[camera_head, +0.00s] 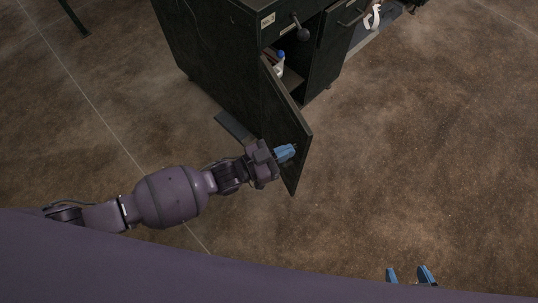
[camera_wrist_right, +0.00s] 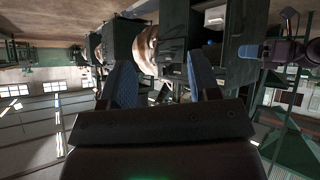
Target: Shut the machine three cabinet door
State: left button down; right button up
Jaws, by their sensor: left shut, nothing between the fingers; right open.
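The dark cabinet (camera_head: 215,60) stands at the top of the head view. Its door (camera_head: 290,120) is swung open toward me, and the inside shows with a white bottle with a blue cap (camera_head: 279,66) on a shelf. My left gripper (camera_head: 287,152) is shut and empty, with its blue fingertips at the door's face near the outer edge; I cannot tell if they touch it. My right gripper (camera_head: 411,275) is open and empty, low over the floor in the head view. Its blue fingers also show in the right wrist view (camera_wrist_right: 163,85).
A white object (camera_head: 373,17) lies farther back. The brown floor (camera_head: 430,140) to the right is clear.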

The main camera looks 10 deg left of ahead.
aim_at(304, 144)
pick_arm(q)
jog(key=shift+x, duration=1.5)
jog(key=shift+d, duration=0.1)
